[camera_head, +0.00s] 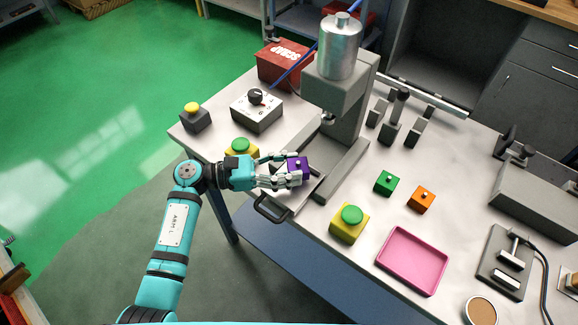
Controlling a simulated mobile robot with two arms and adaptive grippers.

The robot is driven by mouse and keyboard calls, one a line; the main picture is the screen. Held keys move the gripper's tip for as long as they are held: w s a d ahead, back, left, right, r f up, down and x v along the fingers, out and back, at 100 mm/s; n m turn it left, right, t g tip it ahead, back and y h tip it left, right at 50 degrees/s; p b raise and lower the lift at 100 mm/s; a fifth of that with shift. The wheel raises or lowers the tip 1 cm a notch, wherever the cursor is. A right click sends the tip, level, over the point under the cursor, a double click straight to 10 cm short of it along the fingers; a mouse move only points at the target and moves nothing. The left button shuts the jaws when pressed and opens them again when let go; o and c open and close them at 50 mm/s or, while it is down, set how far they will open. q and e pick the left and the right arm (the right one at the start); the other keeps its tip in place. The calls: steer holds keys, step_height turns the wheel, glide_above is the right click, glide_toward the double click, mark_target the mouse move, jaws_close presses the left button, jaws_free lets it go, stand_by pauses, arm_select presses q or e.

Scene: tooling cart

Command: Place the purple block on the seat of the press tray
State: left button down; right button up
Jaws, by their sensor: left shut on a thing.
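The purple block (298,165) is between the fingers of my left gripper (290,172), which comes in from the left and is shut on it. The block is over the front part of the press tray, which has a dark pull handle (271,209) at its front edge. The block and fingers hide much of the tray, and its seat cannot be made out. I cannot tell whether the block touches the tray. The grey press (343,100) with its silver cylinder stands just behind. My right gripper is not in view.
Yellow boxes with green buttons flank the tray, one at right (350,223) and one behind my gripper (241,147). A green block (386,183), an orange block (421,199) and a pink tray (412,261) lie to the right. A dial box (257,112) stands at back left.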

arm_select(q)
steer(key=shift+f, duration=0.25)
steer(key=shift+f+b, duration=0.3)
steer(key=shift+b, duration=0.1)
steer(key=c, duration=1)
jaws_free()
steer(key=shift+o, duration=1.6)
steer(key=shift+r, duration=0.1)
steer(key=shift+r+p, duration=0.35)
steer(key=shift+p, duration=0.25)
steer(key=s+a+b, duration=0.2)
steer(key=a+b, duration=0.2)
steer(key=a, duration=0.8)
steer(key=shift+f, duration=0.2)
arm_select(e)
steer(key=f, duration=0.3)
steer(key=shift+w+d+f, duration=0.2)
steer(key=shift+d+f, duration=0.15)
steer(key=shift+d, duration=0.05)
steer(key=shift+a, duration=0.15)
